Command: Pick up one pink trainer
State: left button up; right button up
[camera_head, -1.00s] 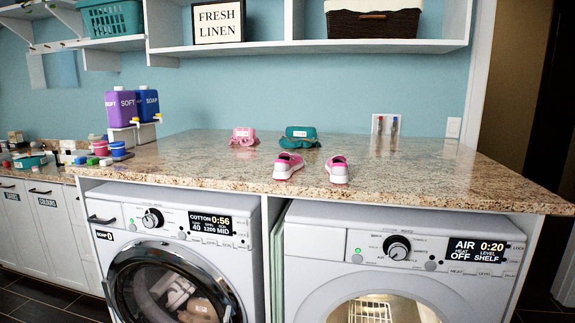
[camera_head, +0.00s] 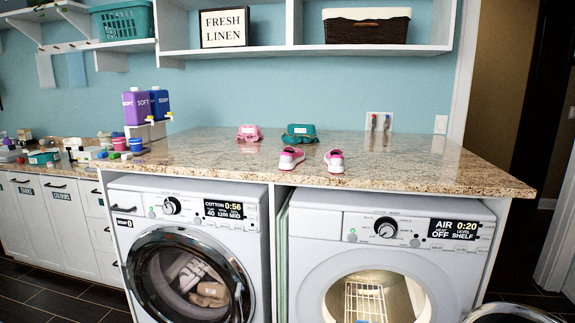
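Two pink trainers with white soles stand side by side on the speckled granite counter (camera_head: 230,175), near its front edge. The left trainer (camera_head: 291,158) is angled slightly and the right trainer (camera_head: 335,160) stands a short gap away from it. Neither of my grippers shows in the head view, and nothing touches the trainers.
Behind the trainers lie a pink bundle (camera_head: 249,133) and a green bundle (camera_head: 300,133). Purple and blue dispensers (camera_head: 137,107) stand at the counter's left. A washer (camera_head: 190,250) and a dryer (camera_head: 385,255) are below. The counter's right side is clear.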

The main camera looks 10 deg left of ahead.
aim_at(290, 157)
jog(key=u, duration=0.95)
jog(key=i, duration=0.3)
jog(key=u, duration=0.85)
jog(key=i, duration=1.3)
jog(key=z, duration=0.7)
jog(key=i, duration=1.1)
jog(key=z, duration=1.25)
